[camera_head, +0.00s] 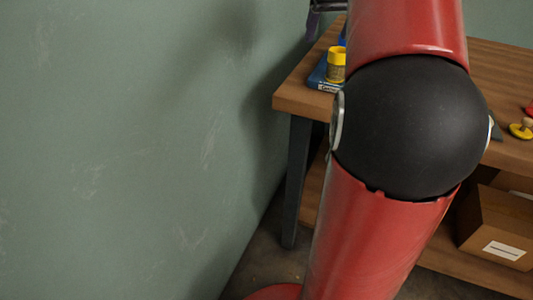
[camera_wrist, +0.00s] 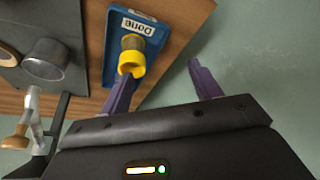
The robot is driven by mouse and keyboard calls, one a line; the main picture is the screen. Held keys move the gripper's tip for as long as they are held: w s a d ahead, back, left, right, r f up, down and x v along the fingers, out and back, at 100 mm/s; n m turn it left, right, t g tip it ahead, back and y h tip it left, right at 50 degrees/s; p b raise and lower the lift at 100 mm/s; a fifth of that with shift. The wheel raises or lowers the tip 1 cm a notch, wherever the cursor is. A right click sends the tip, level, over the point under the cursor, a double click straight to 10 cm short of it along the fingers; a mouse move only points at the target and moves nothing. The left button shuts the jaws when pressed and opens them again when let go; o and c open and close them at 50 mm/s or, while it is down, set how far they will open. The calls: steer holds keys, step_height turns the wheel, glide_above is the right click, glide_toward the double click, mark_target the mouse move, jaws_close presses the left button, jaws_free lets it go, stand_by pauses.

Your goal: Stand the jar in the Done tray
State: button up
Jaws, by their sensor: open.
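The jar (camera_head: 336,66) has a yellow lid and stands upright in the blue Done tray (camera_head: 318,78) at the table's left end in the head view. In the wrist view the jar (camera_wrist: 131,62) is in the tray (camera_wrist: 113,55), near the white Done label. My gripper (camera_wrist: 164,78) is open, its two purple fingers spread and nothing between them. The left finger's tip appears close to the jar's lid; I cannot tell whether they touch. In the head view only a bit of my gripper (camera_head: 325,6) shows at the top edge.
In the wrist view a grey metal cylinder (camera_wrist: 46,62) stands left of the tray. A yellow piece with a wooden knob (camera_head: 522,128) lies on the table at right. A cardboard box (camera_head: 500,225) sits on the shelf below. A green wall (camera_head: 120,150) runs along the left.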

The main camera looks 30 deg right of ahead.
steer(key=s+a+f, duration=0.3)
steer(key=a+f, duration=0.1)
steer(key=a, duration=0.6)
steer(key=s+a+f+n, duration=0.1)
steer(key=s+a+f, duration=0.5)
steer(key=f, duration=0.3)
steer(key=s+a+f+n+t+y, duration=0.1)
steer(key=s+a+f, duration=0.5)
steer(key=f, duration=0.3)
steer(key=shift+s+a+f, duration=0.25)
steer(key=shift+s+a, duration=0.15)
steer(key=shift+s, duration=0.45)
